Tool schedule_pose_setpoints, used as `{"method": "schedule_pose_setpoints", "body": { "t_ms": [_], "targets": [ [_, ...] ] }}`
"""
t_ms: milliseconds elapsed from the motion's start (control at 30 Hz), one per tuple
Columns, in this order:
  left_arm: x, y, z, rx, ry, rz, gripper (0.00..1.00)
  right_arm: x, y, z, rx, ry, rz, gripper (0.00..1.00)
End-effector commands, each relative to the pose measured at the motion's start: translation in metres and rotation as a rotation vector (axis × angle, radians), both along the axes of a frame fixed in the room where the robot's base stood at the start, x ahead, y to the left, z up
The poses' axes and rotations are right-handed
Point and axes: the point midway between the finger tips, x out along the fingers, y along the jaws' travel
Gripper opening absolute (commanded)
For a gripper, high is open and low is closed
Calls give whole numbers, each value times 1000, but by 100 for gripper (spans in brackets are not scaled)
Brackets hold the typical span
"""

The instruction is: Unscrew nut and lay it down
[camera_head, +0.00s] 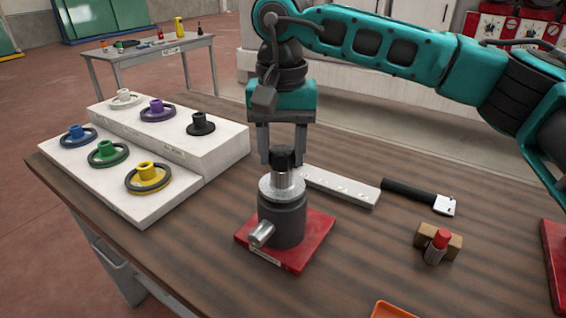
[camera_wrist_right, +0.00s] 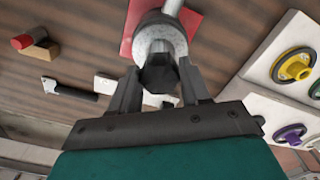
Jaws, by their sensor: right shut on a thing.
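A grey cylindrical spindle housing (camera_head: 282,220) with a silver collar and upright shaft (camera_head: 282,180) stands on a red base plate (camera_head: 316,240). A black hex nut (camera_head: 283,160) is at the top of the shaft; it also shows in the wrist view (camera_wrist_right: 157,74). I cannot tell whether it is still on the thread. My right gripper (camera_head: 283,158) points straight down, its two fingers on either side of the nut, shut on it. A silver peg sticks out of the housing's lower front. My left gripper is not in view.
A white stepped rack (camera_head: 210,163) with several coloured flanged wheels stands at the left. A pale strip (camera_head: 340,188), a black-handled wrench (camera_head: 410,193) and a red-capped item on a wooden block (camera_head: 456,245) lie right. An orange tray edge (camera_head: 390,310) shows at the front.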

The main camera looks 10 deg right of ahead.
Motion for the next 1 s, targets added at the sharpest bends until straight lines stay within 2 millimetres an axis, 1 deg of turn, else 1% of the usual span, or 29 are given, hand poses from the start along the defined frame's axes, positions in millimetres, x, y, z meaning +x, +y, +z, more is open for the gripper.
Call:
{"method": "schedule_pose_setpoints", "body": {
  "t_ms": [33, 400, 600, 733, 933, 967, 1000],
  "targets": [
    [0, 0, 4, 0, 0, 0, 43, 0, 0, 2, 0, 0, 62, 10],
    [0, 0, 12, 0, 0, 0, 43, 0, 0, 1, 0, 0, 557, 10],
    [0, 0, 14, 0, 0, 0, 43, 0, 0, 1, 1, -1, 788, 10],
    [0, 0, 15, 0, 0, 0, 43, 0, 0, 1, 1, -1, 849, 10],
    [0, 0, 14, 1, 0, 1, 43, 0, 0, 1, 1, -1, 851, 10],
    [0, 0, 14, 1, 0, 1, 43, 0, 0, 1, 1, -1, 851, 49],
    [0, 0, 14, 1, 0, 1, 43, 0, 0, 1, 1, -1, 851, 52]
  ]
}}
